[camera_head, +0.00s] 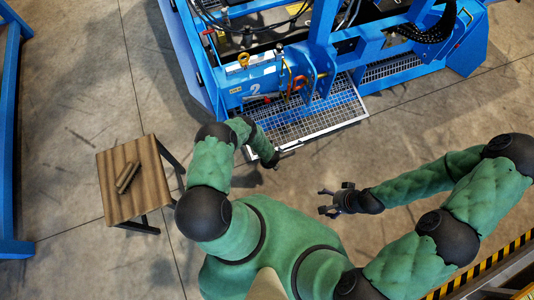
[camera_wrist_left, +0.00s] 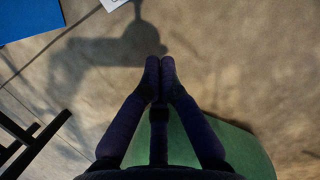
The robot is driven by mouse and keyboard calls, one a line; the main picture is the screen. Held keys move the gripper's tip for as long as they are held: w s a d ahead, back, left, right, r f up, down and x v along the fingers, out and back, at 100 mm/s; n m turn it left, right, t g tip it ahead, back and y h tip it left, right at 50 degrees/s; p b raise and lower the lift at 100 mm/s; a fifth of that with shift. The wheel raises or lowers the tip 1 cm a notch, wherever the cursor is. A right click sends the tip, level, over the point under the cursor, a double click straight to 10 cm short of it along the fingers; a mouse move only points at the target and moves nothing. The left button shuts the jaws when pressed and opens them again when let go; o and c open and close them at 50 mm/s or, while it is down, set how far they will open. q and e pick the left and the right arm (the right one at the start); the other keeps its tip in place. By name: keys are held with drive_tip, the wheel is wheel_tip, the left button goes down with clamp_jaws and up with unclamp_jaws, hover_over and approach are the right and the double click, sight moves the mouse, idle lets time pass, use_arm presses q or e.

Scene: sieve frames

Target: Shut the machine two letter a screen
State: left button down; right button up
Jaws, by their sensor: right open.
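The blue machine (camera_head: 225,88) marked with a white 2 stands at the top of the head view. A metal mesh screen (camera_head: 318,118) sticks out from its front at an angle. A second mesh screen (camera_head: 392,68) sits to the right, close along the machine. I cannot read letters on either one. My left gripper (camera_head: 272,162) is by the near left corner of the sticking-out screen; I cannot tell whether it touches. In the left wrist view its fingers (camera_wrist_left: 160,64) meet with nothing between them. My right gripper (camera_head: 325,202) is open and empty over bare floor.
A small wooden stool (camera_head: 115,205) with cylindrical pieces (camera_head: 128,177) on it stands at the left. A blue frame (camera_head: 10,120) runs along the left edge. A yellow-black striped edge (camera_head: 480,265) is at the lower right. Concrete floor (camera_head: 400,125) is clear between.

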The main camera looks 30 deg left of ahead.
use_arm(q)
drive_tip(key=w+a+f+b, duration=0.3)
drive_tip(key=a+b, duration=0.1)
drive_tip(key=shift+w+f, duration=0.2)
drive_tip(key=shift+f, duration=0.1)
idle(0.4)
